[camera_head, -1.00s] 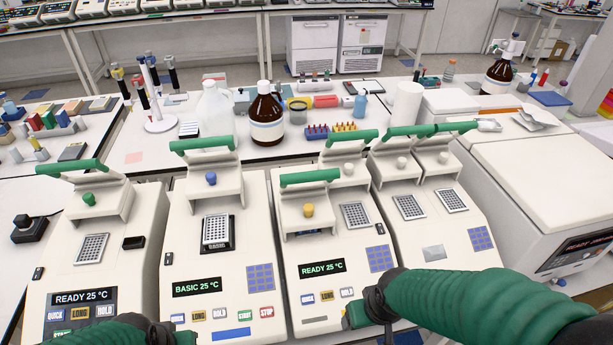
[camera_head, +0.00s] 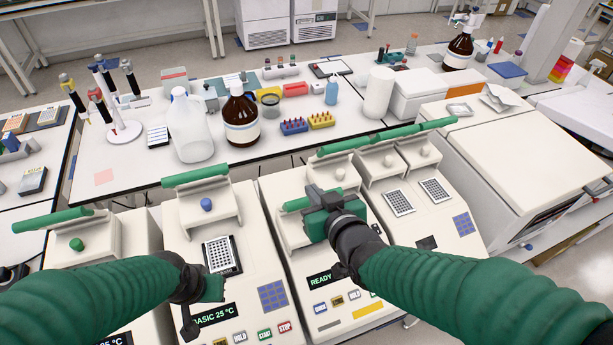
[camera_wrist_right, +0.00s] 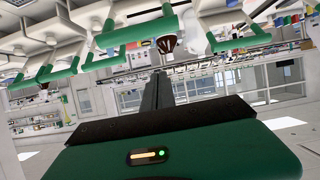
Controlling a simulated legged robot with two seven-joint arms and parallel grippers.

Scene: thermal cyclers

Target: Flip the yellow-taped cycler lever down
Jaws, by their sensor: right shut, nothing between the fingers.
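The yellow-taped cycler (camera_head: 340,297) is the third from the left, with a yellow strip (camera_head: 368,310) on its front. Its green lever bar (camera_head: 296,204) is raised; its right part is hidden behind my right gripper (camera_head: 319,194). That gripper is shut and empty, over the cycler's lid at the bar; I cannot tell whether they touch. In the right wrist view, the closed fingers (camera_wrist_right: 158,80) point toward several green bars, the nearest-looking one (camera_wrist_right: 138,32) just above the tips. My left gripper (camera_head: 198,312) is low over the second cycler, its jaws unclear.
The blue-knobbed cycler (camera_head: 232,262) stands left, the green-knobbed one (camera_head: 95,240) farther left. More cyclers (camera_head: 432,215) with raised green bars stand close on the right. A jug (camera_head: 188,130) and brown bottle (camera_head: 241,120) stand on the bench behind.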

